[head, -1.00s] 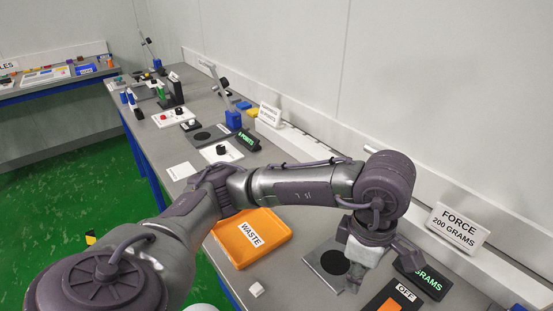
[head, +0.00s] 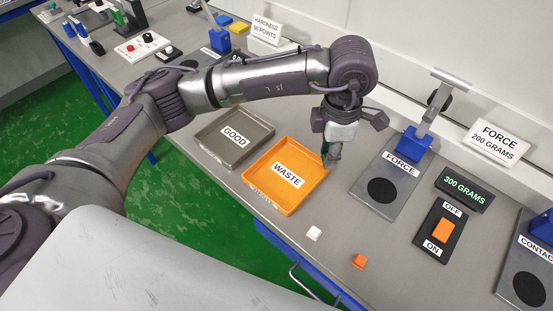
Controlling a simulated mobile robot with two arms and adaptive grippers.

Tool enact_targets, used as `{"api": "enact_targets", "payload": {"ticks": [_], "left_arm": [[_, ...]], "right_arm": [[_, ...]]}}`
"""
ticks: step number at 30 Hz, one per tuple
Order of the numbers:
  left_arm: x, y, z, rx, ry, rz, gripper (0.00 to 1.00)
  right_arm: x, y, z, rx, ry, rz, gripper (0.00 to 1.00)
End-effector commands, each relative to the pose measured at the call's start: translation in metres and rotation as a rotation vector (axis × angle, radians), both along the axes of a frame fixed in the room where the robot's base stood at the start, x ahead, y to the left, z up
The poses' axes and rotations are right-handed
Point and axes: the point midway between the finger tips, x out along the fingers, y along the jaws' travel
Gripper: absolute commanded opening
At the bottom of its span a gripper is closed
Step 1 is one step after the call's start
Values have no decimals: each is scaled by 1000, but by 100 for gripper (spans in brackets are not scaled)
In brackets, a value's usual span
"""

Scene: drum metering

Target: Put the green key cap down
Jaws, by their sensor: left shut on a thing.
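My left gripper (head: 333,160) points down at the right corner of the orange WASTE tray (head: 268,202), between that tray and the FORCE stand. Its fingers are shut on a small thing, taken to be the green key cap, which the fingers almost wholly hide. I cannot tell whether it touches the tray or the table. The grey GOOD tray (head: 207,151) lies left of the WASTE tray and looks empty, as does the WASTE tray. The FORCE stand (head: 404,176) has a bare black round pad. My right gripper is not in view.
A white cap (head: 313,233) and an orange cap (head: 359,261) lie loose on the table near its front edge. A display (head: 464,190) reads 300 GRAMS above an orange OFF/ON switch (head: 443,229). The CONTACT stand (head: 529,287) is at the far right.

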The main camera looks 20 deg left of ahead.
Motion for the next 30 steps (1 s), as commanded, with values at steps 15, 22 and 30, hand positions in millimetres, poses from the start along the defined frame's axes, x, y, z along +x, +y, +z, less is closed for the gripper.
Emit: {"api": "enact_targets", "payload": {"ticks": [15, 22, 30], "left_arm": [[-8, 85, -50, 2, 1, 0, 13], [-9, 85, -75, 3, 5, 1, 13], [-8, 85, -90, 0, -1, -1, 13]], "right_arm": [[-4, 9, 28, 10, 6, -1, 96], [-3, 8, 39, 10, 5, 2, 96], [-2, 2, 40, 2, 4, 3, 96]]}}
